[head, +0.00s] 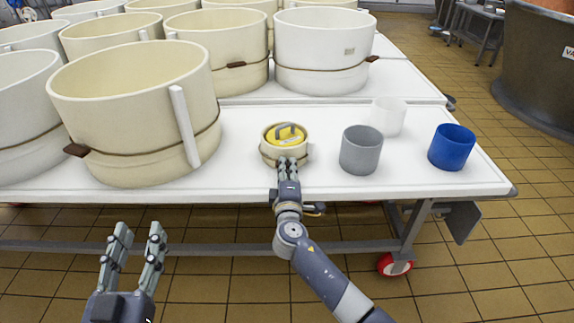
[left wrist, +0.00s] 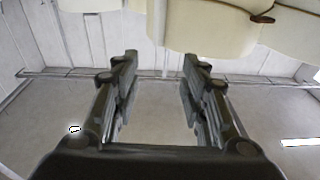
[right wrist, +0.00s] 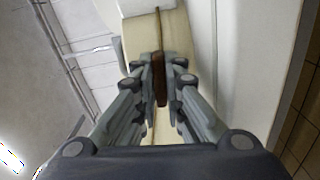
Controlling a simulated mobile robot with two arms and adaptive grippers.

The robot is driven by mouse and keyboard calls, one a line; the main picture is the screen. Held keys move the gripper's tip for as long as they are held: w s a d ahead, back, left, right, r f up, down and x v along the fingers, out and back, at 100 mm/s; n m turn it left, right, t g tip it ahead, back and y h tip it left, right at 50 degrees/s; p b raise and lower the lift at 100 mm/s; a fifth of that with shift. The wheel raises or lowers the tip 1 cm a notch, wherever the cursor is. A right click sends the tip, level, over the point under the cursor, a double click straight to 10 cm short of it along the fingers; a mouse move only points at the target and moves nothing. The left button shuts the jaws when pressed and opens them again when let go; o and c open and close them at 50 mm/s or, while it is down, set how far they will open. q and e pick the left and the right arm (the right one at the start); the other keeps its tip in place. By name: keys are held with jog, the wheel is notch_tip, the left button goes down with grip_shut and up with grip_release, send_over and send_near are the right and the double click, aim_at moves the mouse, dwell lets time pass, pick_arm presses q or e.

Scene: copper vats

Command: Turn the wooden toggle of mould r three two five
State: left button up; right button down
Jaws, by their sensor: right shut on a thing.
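A small cream mould (head: 267,152) stands near the front edge of the white table, with a yellow lid and a grey handle (head: 286,130) on top. My right gripper (head: 288,165) is at its front side. In the right wrist view a brown wooden toggle (right wrist: 160,82) on the mould's band (right wrist: 174,40) sits between the fingers, which are shut on it. In the head view the gripper hides this toggle. No number can be read on this mould. My left gripper (head: 138,235) is open and empty in front of the table, below its top.
A grey cup (head: 361,150), a white cup (head: 389,116) and a blue cup (head: 452,147) stand right of the small mould. A large cream mould (head: 130,110) stands to its left, with several more behind. A dark vat (head: 530,75) is at the far right.

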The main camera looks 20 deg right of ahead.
pick_arm(q)
jog(key=shift+a+f+g+y, duration=0.2)
jog(key=shift+f+g, duration=0.3)
jog(key=shift+f, duration=0.45)
jog(key=shift+a+f+g+y, duration=0.1)
jog(key=shift+f+g+y, duration=0.1)
jog(key=shift+f+g, duration=0.5)
pick_arm(e)
jog(key=shift+n, duration=0.8)
pick_arm(q)
jog(key=shift+f, duration=0.2)
pick_arm(e)
jog(key=c, duration=1.7)
grip_release()
jog(key=v, duration=1.2)
